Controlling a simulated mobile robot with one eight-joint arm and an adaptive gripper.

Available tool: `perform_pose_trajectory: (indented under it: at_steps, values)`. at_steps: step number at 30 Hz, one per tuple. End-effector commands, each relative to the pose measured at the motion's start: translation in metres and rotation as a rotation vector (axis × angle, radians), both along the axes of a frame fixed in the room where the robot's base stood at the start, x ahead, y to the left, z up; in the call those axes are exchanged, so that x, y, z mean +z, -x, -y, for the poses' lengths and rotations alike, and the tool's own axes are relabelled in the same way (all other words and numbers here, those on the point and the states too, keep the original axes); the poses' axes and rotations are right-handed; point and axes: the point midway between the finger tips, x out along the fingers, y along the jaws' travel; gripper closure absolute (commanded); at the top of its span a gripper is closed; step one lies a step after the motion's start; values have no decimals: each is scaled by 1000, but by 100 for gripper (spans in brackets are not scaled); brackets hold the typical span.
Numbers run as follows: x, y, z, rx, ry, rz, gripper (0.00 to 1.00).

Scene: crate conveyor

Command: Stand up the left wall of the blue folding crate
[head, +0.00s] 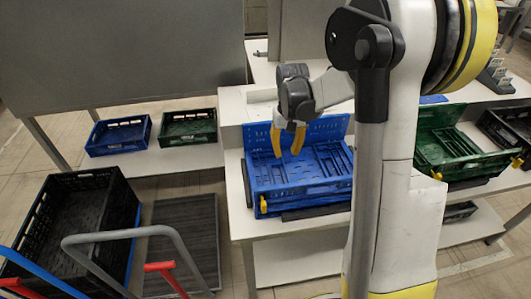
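The blue folding crate (285,196) sits on a white bench in the middle of the head view. Its back wall (328,129) stands up, and slotted panels lie low inside it. A yellow latch (262,204) shows at its front left corner. I cannot clearly tell the left wall from the other folded panels. My gripper (287,154) points down over the back left part of the crate, with its two yellow fingers apart and nothing visible between them. Whether the fingertips touch the crate is unclear. My arm hides the crate's right end.
A green folding crate (440,160) sits on the right. Small blue (118,137) and green (188,128) crates rest on a bench at the back left. A black crate (80,215) stands at the left near a cart with grey, blue and red handles.

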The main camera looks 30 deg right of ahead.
Motion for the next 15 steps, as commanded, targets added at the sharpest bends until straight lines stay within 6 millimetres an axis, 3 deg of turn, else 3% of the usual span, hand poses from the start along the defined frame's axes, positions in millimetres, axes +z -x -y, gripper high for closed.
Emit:
perform_pose_trajectory:
  at_steps: [5, 15]
  values:
    - [-19, -1, 3, -4, -3, -10, 71]
    - [-85, -1, 2, -3, -2, -8, 71]
